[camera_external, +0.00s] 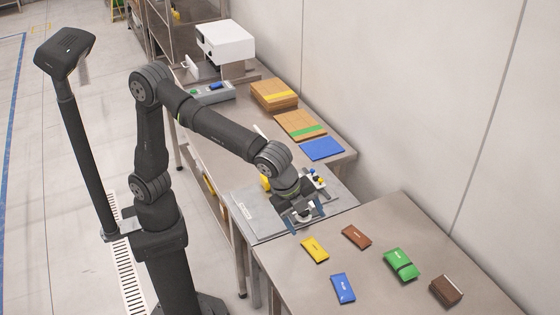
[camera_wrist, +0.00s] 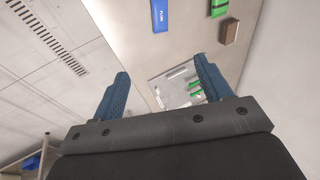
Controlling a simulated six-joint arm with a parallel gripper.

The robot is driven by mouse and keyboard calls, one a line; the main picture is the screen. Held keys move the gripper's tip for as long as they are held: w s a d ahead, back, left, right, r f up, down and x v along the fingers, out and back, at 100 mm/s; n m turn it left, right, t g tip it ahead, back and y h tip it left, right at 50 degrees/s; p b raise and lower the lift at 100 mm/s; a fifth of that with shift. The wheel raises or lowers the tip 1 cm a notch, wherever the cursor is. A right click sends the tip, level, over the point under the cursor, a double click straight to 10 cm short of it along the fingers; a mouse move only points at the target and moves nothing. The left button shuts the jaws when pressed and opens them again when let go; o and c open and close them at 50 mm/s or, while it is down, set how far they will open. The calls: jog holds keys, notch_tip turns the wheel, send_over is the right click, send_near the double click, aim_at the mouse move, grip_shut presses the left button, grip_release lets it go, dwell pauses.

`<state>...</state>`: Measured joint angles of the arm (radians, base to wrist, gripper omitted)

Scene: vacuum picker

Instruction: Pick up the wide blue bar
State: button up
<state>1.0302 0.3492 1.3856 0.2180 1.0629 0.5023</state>
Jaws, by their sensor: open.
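A blue bar (camera_external: 343,288) with a white label lies flat near the front left of the metal table. A blue bar (camera_wrist: 162,14) with white lettering also shows at the top of the wrist view, cut by the frame edge. My gripper (camera_external: 304,215) is open and empty, with blue fingers pointing down. It is above the grey plate beside that table, apart from the bar, which lies lower and to the right in the external view. In the wrist view, nothing is held between the fingers of my gripper (camera_wrist: 160,72).
A yellow bar (camera_external: 315,250), a brown bar (camera_external: 356,237), green bars (camera_external: 401,264) and a dark brown block (camera_external: 446,290) share the table (camera_external: 385,305) with clear gaps between them. Behind are a blue flat piece (camera_external: 322,149), cardboard stacks (camera_external: 273,96) and a wall.

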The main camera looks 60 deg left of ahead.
jog(key=shift+w, duration=0.1)
jog(key=m+g+h, duration=0.2)
jog(key=g, duration=0.3)
send_near(343, 286)
jog(key=shift+x, duration=1.1)
jog(key=shift+w+x, duration=0.1)
jog(key=shift+x, duration=1.3)
jog(key=shift+w+x, duration=0.15)
jog(key=shift+x, duration=1.3)
jog(key=shift+s+f, duration=0.15)
jog(key=shift+s, duration=0.05)
jog(key=c, duration=1.1)
